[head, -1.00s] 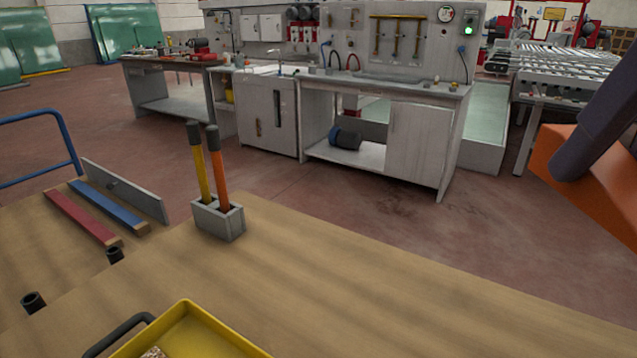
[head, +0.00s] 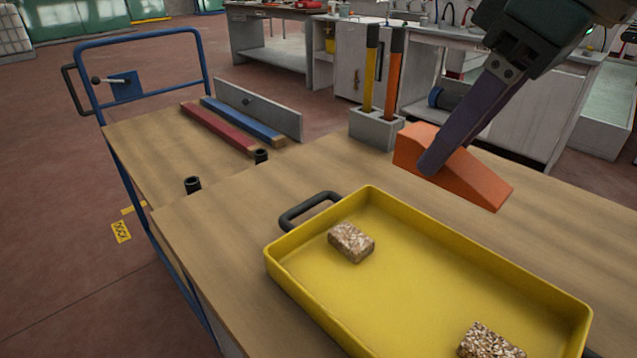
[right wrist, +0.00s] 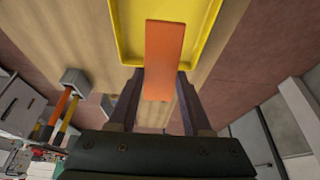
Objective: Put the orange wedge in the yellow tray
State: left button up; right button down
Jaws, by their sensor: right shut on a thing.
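The orange wedge (head: 478,182) is held in my right gripper (head: 432,165), which is shut on it. In the head view it appears behind the tray's far edge, and it seems to be raised above the wooden table. The yellow tray (head: 420,244) lies on the table in the lower middle, with a dark handle at its far left. In the right wrist view the wedge (right wrist: 164,58) sits between the two fingers (right wrist: 157,88) and overlaps the tray's edge (right wrist: 122,40). My left gripper is not in view.
Two speckled blocks lie in the tray, one at the far left (head: 351,242) and one at the near right (head: 490,340). A grey holder (head: 375,130) with a yellow and an orange handle stands behind. A blue-railed cart (head: 150,140) carries red and blue bars. The tray's middle is clear.

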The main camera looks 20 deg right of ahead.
notch_tip(320, 180, down, 18)
jog(key=b, duration=0.4)
jog(key=shift+f, duration=0.1)
jog(key=shift+c, duration=1.7)
grip_release()
jog(key=shift+f, duration=0.1)
jog(key=p+v, duration=0.3)
jog(key=v, duration=0.9)
jog(key=shift+r, duration=0.2)
jog(key=shift+a, duration=0.1)
